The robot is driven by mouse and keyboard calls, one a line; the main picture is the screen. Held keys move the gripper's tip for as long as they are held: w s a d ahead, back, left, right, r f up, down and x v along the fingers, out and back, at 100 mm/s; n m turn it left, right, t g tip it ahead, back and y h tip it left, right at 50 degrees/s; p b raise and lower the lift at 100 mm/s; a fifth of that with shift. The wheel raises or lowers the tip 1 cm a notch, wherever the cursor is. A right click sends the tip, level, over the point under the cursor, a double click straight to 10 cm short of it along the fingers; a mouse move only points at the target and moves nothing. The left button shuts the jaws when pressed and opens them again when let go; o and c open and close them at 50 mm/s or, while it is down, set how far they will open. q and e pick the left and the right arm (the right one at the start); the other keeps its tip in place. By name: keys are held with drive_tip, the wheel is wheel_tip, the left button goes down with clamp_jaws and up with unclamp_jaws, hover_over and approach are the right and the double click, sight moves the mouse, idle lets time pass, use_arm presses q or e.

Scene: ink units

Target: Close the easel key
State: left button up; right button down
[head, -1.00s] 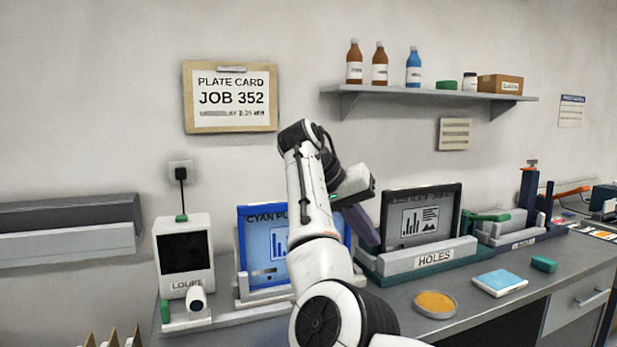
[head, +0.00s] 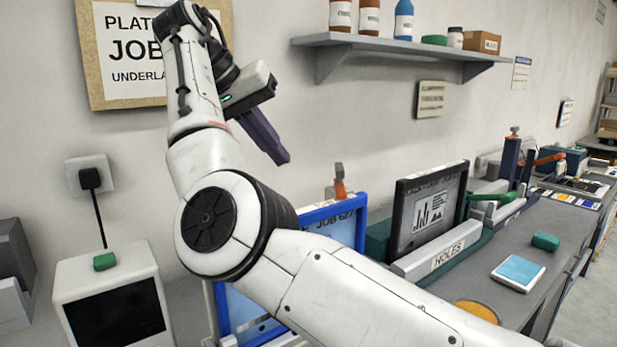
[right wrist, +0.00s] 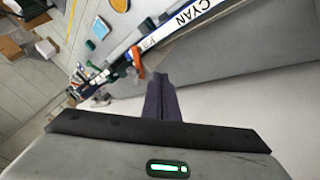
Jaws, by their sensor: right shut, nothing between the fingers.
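A blue-framed cyan plate (head: 345,226) stands on the bench, partly hidden behind my right arm. An orange piece with a grey top (head: 340,190), which seems to be the easel key, stands upright just above the frame's top edge; its base is hidden. An orange piece also shows in the right wrist view (right wrist: 137,60), beside the fingertips and near the frame edge marked CYAN (right wrist: 190,14). My right gripper (head: 282,157) is shut and empty, its dark purple fingers pointing down and right, left of the key and above the frame. My left gripper is out of view.
A dark-framed plate stands behind the HOLES block (head: 440,256) to the right. A loupe box (head: 115,310) stands at the left. A wall shelf (head: 400,42) with bottles hangs above. A light blue pad (head: 518,272) and a green block (head: 545,242) lie on the bench.

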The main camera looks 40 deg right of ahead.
sight(340, 180)
drive_tip(key=s+d+f, duration=0.1)
drive_tip(key=d+f, duration=0.1)
drive_tip(key=s+d+f, duration=0.1)
drive_tip(key=d+f, duration=0.1)
drive_tip(key=d, duration=0.1)
drive_tip(key=s+d+f, duration=0.1)
drive_tip(key=d+f, duration=0.1)
drive_tip(key=f, duration=0.1)
drive_tip(key=shift+d, duration=0.3)
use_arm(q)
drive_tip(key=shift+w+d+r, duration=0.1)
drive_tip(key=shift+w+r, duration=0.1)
use_arm(e)
drive_tip(key=shift+s+d, duration=0.25)
drive_tip(key=shift+d, duration=0.05)
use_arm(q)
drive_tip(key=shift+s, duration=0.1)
